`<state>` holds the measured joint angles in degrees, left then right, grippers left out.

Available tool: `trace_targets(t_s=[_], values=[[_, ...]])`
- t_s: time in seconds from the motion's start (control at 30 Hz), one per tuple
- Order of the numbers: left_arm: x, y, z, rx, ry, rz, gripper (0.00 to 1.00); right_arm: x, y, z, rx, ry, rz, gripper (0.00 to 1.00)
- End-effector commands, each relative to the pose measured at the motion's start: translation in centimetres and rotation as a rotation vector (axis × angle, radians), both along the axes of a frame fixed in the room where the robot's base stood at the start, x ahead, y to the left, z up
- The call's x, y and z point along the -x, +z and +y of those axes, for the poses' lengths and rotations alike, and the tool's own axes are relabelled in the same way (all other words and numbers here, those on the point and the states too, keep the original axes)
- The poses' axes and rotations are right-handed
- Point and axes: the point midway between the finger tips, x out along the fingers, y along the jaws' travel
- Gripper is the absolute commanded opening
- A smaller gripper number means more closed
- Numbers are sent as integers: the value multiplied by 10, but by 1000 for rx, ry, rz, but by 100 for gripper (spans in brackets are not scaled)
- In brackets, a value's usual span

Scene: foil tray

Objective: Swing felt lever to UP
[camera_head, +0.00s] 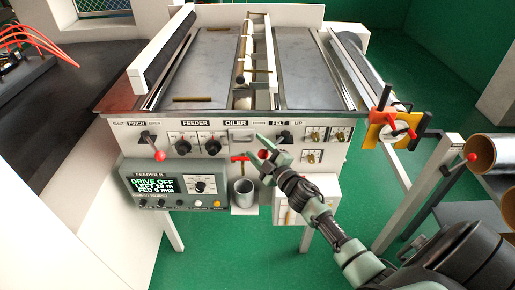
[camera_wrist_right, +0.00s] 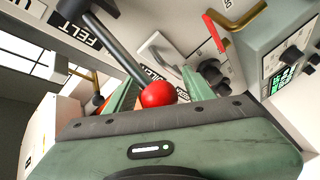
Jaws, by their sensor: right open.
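The felt lever is a dark rod with a red ball knob (camera_head: 263,154), below the FELT label (camera_head: 279,123) on the front panel. In the head view it slants down and left, and my gripper partly hides it. In the right wrist view the rod runs from beside the FELT label (camera_wrist_right: 78,32) to the red ball (camera_wrist_right: 157,93). My right gripper (camera_head: 275,149) is open at the panel, with the ball between its green fingers (camera_wrist_right: 155,88). I cannot tell whether a finger touches the ball. My left gripper is not in view.
A red-ended lever (camera_head: 159,156) sits at the panel's left. A grey handle (camera_head: 242,135), a red T-shaped handle (camera_head: 240,159) and a metal cup (camera_head: 244,191) are left of my gripper. Brass valves (camera_head: 313,135) are to its right. The feeder display (camera_head: 152,187) is lower left.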

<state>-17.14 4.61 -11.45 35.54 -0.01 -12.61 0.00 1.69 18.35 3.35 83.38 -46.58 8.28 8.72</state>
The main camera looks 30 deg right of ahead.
Motion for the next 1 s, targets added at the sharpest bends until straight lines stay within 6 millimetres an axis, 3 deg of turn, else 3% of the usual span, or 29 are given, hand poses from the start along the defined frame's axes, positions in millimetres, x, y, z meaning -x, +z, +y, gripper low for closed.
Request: trace_targets(t_s=[0.13,0.3,0.33,1.0], values=[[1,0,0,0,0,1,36,0,0,0,0,0,0,51],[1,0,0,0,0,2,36,0,0,0,-1,0,0,4],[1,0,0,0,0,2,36,0,0,0,-1,0,0,0],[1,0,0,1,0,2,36,1,-1,0,-1,1,1,0]])
